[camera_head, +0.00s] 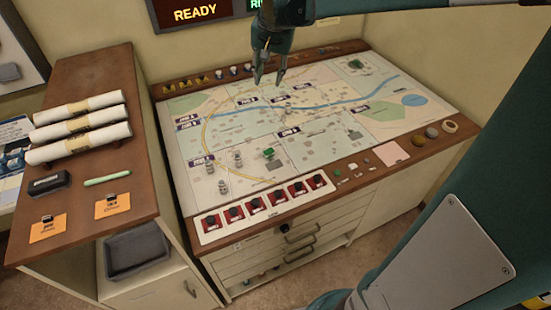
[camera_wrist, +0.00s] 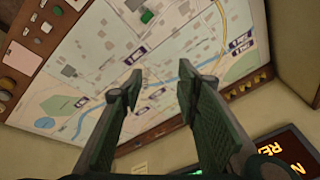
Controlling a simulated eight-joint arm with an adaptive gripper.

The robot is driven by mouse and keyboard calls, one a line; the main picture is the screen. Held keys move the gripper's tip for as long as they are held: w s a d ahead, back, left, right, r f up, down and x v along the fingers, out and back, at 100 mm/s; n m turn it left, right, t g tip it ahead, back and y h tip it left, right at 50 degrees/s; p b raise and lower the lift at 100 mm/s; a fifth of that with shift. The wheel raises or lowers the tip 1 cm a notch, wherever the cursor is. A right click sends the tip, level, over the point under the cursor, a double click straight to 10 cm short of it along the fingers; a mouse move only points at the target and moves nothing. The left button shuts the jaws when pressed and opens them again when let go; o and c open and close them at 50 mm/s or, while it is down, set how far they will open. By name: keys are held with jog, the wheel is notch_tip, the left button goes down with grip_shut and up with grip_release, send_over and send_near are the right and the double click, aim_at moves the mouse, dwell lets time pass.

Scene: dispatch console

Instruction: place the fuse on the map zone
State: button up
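The map (camera_head: 345,115) lies on the console top, with pale zones, a blue river and dark purple labels (camera_head: 290,132). My gripper (camera_head: 268,82) points down above the back middle of the map. Its fingers are apart with nothing between them, and in the wrist view my gripper (camera_wrist: 161,80) frames bare map (camera_wrist: 170,50). I cannot tell for sure which small thing is the fuse. Several small grey pieces (camera_head: 223,187) stand on the map's front left. A green piece (camera_head: 268,153) sits near the front middle; it also shows in the wrist view (camera_wrist: 147,16).
A row of red switches (camera_head: 255,208) lines the console's front edge. Small round things (camera_head: 431,132) and a pink pad (camera_head: 391,153) lie front right. The left cabinet holds rolled papers (camera_head: 80,128), a green marker (camera_head: 107,179) and orange cards (camera_head: 113,205). A READY sign (camera_head: 195,13) hangs behind.

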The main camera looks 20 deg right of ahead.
jog(key=s+a+f+n+t, duration=0.1)
jog(key=s+a+n, duration=0.1)
jog(key=s, duration=0.8)
jog(key=s+a+f+n+t, duration=0.1)
jog(key=s+a+f+n, duration=0.1)
jog(key=s+a, duration=0.3)
jog(key=s+a+f+n+t, duration=0.1)
jog(key=s+a+n, duration=0.3)
jog(key=s, duration=1)
jog(key=shift+s+a+f+t+y, duration=0.25)
jog(key=shift+s+f+t+y, duration=0.05)
jog(key=shift+f, duration=0.35)
